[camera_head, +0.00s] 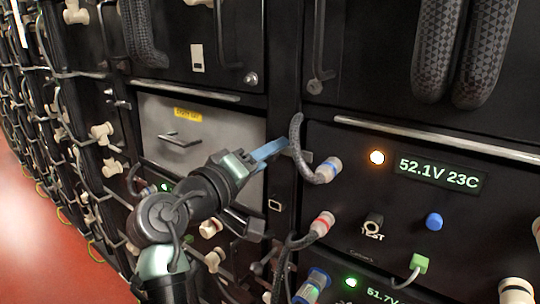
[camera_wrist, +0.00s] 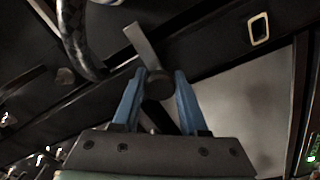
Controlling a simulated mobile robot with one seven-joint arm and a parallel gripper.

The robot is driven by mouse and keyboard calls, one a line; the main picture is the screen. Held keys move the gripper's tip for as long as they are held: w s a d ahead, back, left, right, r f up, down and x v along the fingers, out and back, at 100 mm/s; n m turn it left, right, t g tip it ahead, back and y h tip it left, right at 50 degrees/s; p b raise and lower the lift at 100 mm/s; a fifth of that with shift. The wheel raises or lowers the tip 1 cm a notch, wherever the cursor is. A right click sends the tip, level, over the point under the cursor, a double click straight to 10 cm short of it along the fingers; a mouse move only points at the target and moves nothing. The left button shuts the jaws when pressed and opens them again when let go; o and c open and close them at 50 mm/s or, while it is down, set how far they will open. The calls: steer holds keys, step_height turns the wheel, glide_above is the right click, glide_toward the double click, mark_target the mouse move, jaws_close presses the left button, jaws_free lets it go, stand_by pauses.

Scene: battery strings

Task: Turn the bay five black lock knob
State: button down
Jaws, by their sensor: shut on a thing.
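The black lock knob (camera_wrist: 158,86) is a dark round piece between my blue fingertips in the wrist view. A flat grey tab (camera_wrist: 141,45) sticks out beyond it, up and to the left. My gripper (camera_wrist: 160,76) is shut on the knob, with one finger on each side. In the head view my gripper (camera_head: 281,147) reaches the dark post between the grey drawer and the module with the 52.1V 23C display (camera_head: 437,172). The knob is mostly hidden there by the fingers and the cable.
A red-ringed plug (camera_head: 322,223) sits below. The grey drawer (camera_head: 170,125) with a yellow label is behind my wrist. An amber light (camera_head: 377,157) glows on the module.

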steer(key=shift+f, duration=0.1)
steer(key=shift+c, duration=2.2)
jaws_free()
steer(key=v, duration=1.3)
